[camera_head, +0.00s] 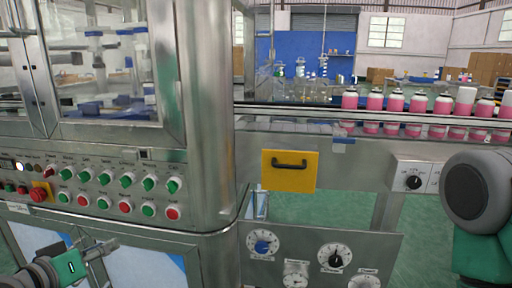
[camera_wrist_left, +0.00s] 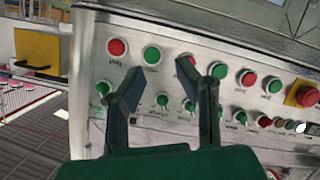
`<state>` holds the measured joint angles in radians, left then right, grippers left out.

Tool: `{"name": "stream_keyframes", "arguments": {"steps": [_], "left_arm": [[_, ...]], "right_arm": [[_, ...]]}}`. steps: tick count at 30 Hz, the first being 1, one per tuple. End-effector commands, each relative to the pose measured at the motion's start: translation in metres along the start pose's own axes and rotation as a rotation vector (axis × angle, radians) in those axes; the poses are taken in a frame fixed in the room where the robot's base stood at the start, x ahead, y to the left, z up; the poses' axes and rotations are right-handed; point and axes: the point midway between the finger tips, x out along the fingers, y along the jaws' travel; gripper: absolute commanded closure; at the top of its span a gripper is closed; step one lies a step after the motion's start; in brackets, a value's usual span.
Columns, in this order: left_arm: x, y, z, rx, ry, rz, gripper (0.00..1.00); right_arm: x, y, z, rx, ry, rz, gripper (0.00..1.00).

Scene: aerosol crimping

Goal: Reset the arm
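My left gripper (camera_head: 102,248) is at the lower left of the head view, in front of the machine's lower doors and below its button panel (camera_head: 100,190). In the left wrist view, my left gripper (camera_wrist_left: 160,72) has its two fingers apart with nothing between them. Behind them is the button panel (camera_wrist_left: 225,120) with red and green knobs; I cannot tell whether a finger touches it. A grey and green part of my right arm (camera_head: 478,190) is at the right edge of the head view. My right gripper is out of view.
A red emergency stop (camera_head: 40,193) sits at the panel's left. A conveyor (camera_head: 380,115) carries several pink bottles (camera_head: 396,101) at the right. A yellow plate with a handle (camera_head: 290,171) and a dial panel (camera_head: 320,255) are in the middle. Green floor shows beneath the conveyor.

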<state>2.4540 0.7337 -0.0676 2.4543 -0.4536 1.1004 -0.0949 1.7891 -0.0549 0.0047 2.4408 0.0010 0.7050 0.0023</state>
Motion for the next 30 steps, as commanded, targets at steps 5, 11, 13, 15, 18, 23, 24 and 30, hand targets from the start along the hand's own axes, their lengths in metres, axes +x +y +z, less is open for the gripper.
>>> {"name": "stream_keyframes", "arguments": {"steps": [5,11,13,15,18,23,24,30], "left_arm": [[-0.022,-0.005,0.116,0.127,-0.438,-0.124,0.72],[-0.092,-0.015,0.228,0.241,-0.857,-0.248,0.72],[-0.117,-0.016,0.254,0.272,-0.964,-0.278,0.72],[-0.138,-0.017,0.273,0.296,-1.044,-0.302,0.72],[-0.158,-0.018,0.289,0.317,-1.114,-0.324,0.72],[-0.166,-0.019,0.296,0.324,-1.142,-0.334,0.72],[-0.166,-0.019,0.296,0.324,-1.142,-0.334,0.72],[-0.165,-0.019,0.295,0.324,-1.14,-0.333,0.72]], "right_arm": [[-0.03,0.0,-0.002,0.0,0.001,0.0,0.6],[-0.053,0.001,-0.003,0.0,0.0,0.0,0.6],[-0.058,0.001,-0.003,0.0,0.0,0.0,0.6],[-0.062,0.001,-0.003,0.0,0.0,0.0,0.6],[-0.064,0.001,-0.004,0.0,0.0,0.0,0.6],[-0.065,0.001,-0.004,0.0,0.0,0.0,0.6],[-0.064,0.001,-0.004,0.0,0.0,0.0,0.6],[-0.064,0.001,-0.003,0.0,0.0,0.0,0.66]]}}
